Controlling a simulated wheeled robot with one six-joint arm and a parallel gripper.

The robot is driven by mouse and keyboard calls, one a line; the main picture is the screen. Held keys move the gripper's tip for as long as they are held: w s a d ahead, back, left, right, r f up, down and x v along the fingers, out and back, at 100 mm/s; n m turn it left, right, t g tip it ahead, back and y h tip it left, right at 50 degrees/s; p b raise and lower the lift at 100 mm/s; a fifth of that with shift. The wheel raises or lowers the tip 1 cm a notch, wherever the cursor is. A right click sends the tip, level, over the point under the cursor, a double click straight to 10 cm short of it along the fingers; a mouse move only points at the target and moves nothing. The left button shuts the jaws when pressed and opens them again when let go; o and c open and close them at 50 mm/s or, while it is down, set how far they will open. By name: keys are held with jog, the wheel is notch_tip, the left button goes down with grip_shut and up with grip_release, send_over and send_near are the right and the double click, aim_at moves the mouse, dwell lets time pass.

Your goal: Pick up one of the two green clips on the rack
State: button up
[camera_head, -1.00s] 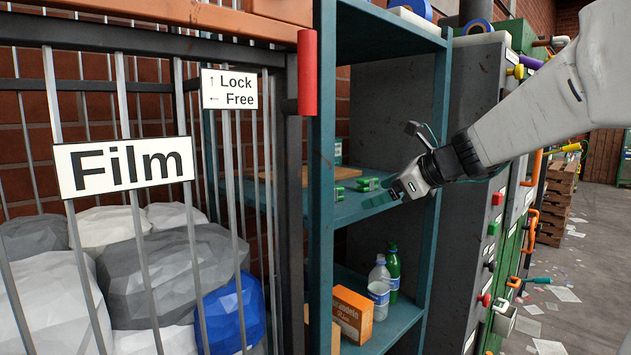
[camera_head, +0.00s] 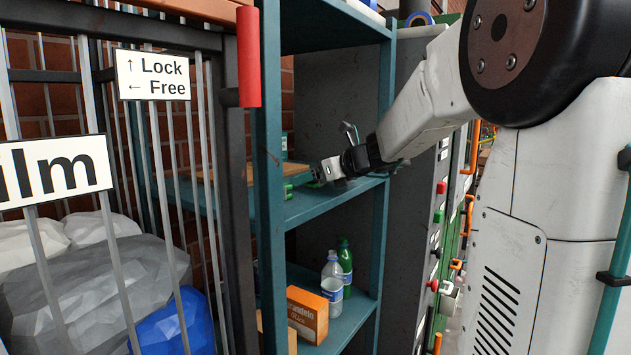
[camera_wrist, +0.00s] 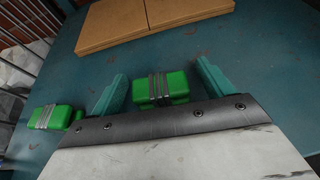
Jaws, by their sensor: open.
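Two green clips with grey metal bands lie on a shelf of the teal rack (camera_head: 268,225). In the wrist view, one clip (camera_wrist: 160,89) lies between the two teal fingers of my gripper (camera_wrist: 160,88), which are open with a gap on both sides of it. The other clip (camera_wrist: 57,117) lies to the left, outside the left finger. In the head view, my gripper (camera_head: 318,172) is at the shelf, and one clip (camera_head: 288,191) shows just left of it. The clip between the fingers is mostly hidden there by my gripper.
A flat brown board (camera_wrist: 140,22) lies farther back on the shelf. The shelf below holds an orange box (camera_head: 307,315), a clear bottle (camera_head: 332,285) and a green bottle (camera_head: 345,265). A barred film cage (camera_head: 182,215) stands left of the rack.

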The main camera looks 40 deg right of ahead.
jog(key=c, duration=1.1)
jog(key=shift+o, duration=0.2)
